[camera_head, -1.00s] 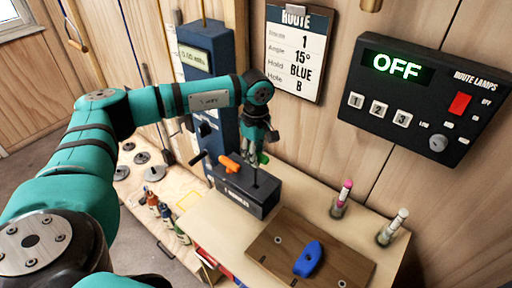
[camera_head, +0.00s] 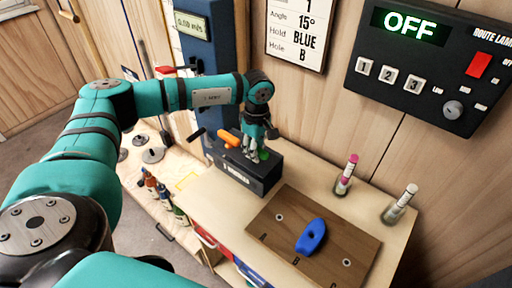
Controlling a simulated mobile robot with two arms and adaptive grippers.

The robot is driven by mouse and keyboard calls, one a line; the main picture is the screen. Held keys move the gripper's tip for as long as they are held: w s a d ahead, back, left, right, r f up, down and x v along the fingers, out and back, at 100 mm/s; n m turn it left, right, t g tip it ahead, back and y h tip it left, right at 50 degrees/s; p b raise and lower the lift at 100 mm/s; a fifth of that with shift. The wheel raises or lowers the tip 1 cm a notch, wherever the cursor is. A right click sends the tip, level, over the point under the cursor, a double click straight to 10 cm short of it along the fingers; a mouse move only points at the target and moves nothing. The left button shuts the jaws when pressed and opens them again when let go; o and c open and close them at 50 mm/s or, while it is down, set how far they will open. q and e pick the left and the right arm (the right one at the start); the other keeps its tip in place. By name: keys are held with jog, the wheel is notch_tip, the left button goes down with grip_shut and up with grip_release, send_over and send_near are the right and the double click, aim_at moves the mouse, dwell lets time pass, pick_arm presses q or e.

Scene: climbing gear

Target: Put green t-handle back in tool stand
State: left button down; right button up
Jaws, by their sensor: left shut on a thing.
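The dark tool stand (camera_head: 240,180) sits on the pale bench top below the blue column. An orange T-handle (camera_head: 229,139) and a black T-handle (camera_head: 197,134) stand at its left part. The green T-handle (camera_head: 263,155) shows as a small green patch at the stand's right part. My left gripper (camera_head: 256,153) is over the right part of the stand, pointing down, shut on the green T-handle. The fingers hide most of it, and I cannot tell how deep its shaft sits in the stand. My right gripper is not in view.
A wooden board (camera_head: 340,250) with a blue climbing hold (camera_head: 311,236) lies at the front right. Two brush-like items stand upright in holders, one pink (camera_head: 346,175) and one white (camera_head: 400,204). A lamp panel (camera_head: 428,62) reading OFF and a route sign (camera_head: 297,30) hang behind.

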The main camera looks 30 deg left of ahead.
pick_arm(q)
jog(key=shift+f+b, duration=0.3)
jog(key=shift+f, duration=0.4)
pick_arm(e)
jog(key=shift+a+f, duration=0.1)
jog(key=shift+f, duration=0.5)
pick_arm(q)
jog(key=c, duration=1.1)
grip_release()
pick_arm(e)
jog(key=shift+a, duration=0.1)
pick_arm(q)
jog(key=shift+r, duration=0.15)
notch_tip(320, 180, up, 12)
jog(key=shift+w+f, duration=0.1)
